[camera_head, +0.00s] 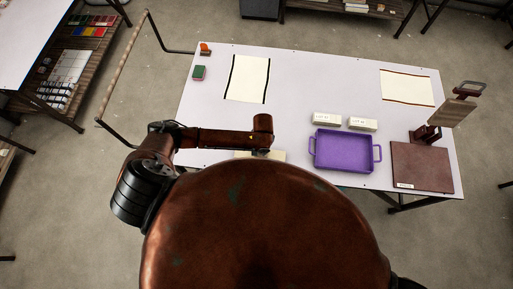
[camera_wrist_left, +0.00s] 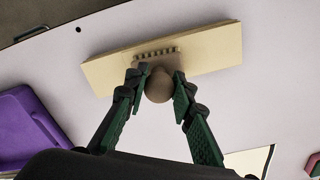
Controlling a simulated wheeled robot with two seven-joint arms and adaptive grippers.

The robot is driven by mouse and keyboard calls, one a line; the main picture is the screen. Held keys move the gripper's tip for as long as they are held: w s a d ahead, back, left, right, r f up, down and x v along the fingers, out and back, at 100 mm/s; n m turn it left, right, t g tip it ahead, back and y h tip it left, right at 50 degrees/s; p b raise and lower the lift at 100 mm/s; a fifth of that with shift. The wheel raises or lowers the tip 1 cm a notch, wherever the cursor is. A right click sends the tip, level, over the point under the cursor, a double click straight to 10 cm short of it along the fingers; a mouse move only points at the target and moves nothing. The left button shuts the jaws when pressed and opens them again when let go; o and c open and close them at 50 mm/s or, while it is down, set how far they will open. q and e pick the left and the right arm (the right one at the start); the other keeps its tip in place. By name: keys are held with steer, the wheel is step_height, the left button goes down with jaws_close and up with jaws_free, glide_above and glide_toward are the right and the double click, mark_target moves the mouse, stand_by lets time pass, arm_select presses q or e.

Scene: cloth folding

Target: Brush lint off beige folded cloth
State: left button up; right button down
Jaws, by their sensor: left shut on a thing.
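In the left wrist view the beige folded cloth (camera_wrist_left: 215,45) lies as a long flat strip near the table edge. In the head view only a sliver of it (camera_head: 240,155) shows; my own body hides the rest. My left gripper (camera_wrist_left: 158,80) is shut on the rounded tan handle of a brush (camera_wrist_left: 158,88). The brush's short bristle row shows over the middle of the cloth; I cannot tell if it touches. In the head view my left arm reaches in from the left, its fingers hidden. My right gripper is not in view.
A purple tray (camera_head: 312,151) stands right of the cloth, with two labelled blocks (camera_head: 326,119) behind it. A striped cloth (camera_head: 235,80) and a green-red sponge (camera_head: 199,74) lie farther back. A brown board (camera_head: 422,170) and a stand are at right. The table's middle is clear.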

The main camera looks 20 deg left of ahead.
arm_select(q)
steer(key=shift+w+d+f, duration=0.1)
steer(key=shift+d, duration=0.65)
steer(key=shift+w+d+p, duration=0.15)
steer(key=shift+d+p, duration=0.3)
steer(key=shift+d, duration=0.4)
steer(key=shift+w+d, duration=0.25)
steer(key=shift+d, duration=0.5)
steer(key=shift+a, duration=0.1)
steer(key=shift+w+r+p, duration=0.1)
steer(key=shift+r+p, duration=0.4)
steer(key=shift+p, duration=0.1)
step_height(320, 180, up, 5)
steer(key=p, duration=0.5)
steer(key=shift+r+p, duration=0.1)
steer(key=shift+p, duration=0.25)
steer(key=shift+r, duration=0.1)
